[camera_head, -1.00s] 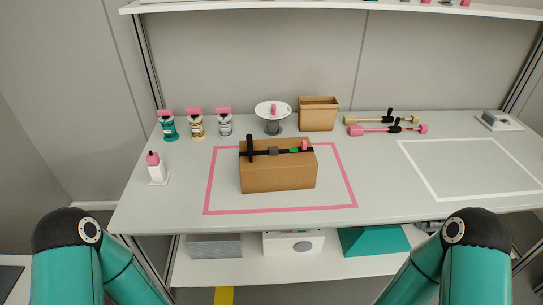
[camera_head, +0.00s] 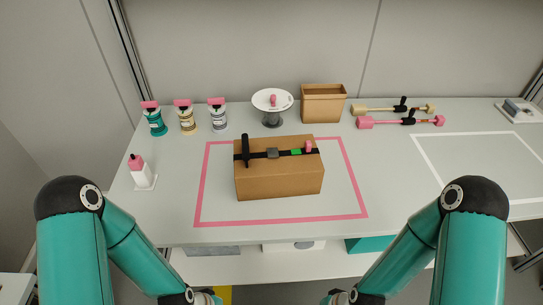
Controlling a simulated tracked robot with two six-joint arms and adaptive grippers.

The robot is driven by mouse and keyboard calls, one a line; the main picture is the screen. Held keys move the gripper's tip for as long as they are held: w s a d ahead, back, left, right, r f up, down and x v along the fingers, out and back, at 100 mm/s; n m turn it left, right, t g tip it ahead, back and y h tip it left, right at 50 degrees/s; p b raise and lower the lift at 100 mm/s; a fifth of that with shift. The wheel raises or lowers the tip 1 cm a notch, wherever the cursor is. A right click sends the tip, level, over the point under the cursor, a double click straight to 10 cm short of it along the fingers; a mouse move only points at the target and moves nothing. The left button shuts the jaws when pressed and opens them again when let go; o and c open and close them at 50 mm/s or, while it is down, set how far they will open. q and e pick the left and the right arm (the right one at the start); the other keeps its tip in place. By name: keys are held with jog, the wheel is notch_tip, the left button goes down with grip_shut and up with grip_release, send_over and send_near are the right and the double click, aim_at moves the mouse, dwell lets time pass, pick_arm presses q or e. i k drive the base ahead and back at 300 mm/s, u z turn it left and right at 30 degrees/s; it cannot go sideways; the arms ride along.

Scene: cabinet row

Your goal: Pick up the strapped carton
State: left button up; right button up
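The strapped carton (camera_head: 278,180) is a brown box on the table inside a pink outlined rectangle. A black strap (camera_head: 255,155) runs across its top, with a grey buckle, a green patch, a pink knob (camera_head: 308,147) and a black upright handle (camera_head: 246,150) at its left end. Nothing touches the carton.
Behind the carton stand several pink-capped bottles (camera_head: 187,118), a white round stand (camera_head: 272,104), an open brown bin (camera_head: 323,103) and two rod tools (camera_head: 400,121). A white pump bottle (camera_head: 142,172) is at left. A white outlined area (camera_head: 480,165) at right is empty.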

aim_at(266, 168)
jog(key=z, duration=0.25)
jog(key=i, duration=0.25)
jog(key=u, duration=2.9)
jog(key=k, duration=1.7)
jog(key=z, duration=0.7)
jog(key=i, duration=0.6)
jog(key=z, duration=0.2)
